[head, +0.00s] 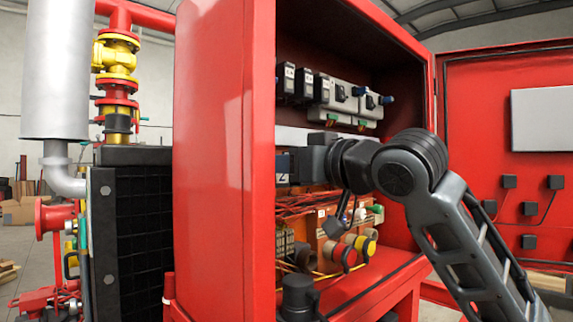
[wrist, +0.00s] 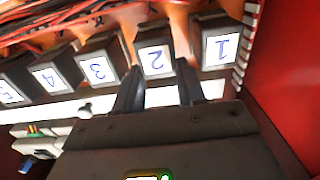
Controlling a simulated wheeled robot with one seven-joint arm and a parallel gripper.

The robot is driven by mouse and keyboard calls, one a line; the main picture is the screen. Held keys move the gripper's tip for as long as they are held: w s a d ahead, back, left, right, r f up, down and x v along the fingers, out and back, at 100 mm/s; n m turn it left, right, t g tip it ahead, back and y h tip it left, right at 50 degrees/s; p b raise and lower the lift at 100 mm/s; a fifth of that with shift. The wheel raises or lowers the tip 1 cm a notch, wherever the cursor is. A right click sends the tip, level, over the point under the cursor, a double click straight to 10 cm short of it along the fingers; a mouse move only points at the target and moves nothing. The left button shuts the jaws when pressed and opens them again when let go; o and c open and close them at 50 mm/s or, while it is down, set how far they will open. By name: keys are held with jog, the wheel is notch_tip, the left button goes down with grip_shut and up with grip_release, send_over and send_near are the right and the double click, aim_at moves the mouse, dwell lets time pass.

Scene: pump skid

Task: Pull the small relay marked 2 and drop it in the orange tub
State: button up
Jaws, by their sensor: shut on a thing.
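The small relay marked 2 (wrist: 155,58) is a dark block with a white face and a blue numeral, upside down in the wrist view. It stands in a row with the other numbered relays. My gripper (wrist: 158,72) has one finger on each side of it and is shut on it. In the head view, a face with a 2 (head: 282,172) shows at the cabinet's left edge, beside my gripper (head: 300,163). The relay's base is hidden. I cannot make out an orange tub for certain in either view.
Relay 1 (wrist: 221,46) and relay 3 (wrist: 98,67) stand close on either side, with more relays beyond. Red wires (head: 310,203) run below the row. The red cabinet side wall (head: 222,150) is close on the left. The open door (head: 505,100) is at the right.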

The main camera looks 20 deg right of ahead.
jog(key=shift+v, duration=1.65)
dwell(0.9)
jog(key=shift+v, duration=1.6)
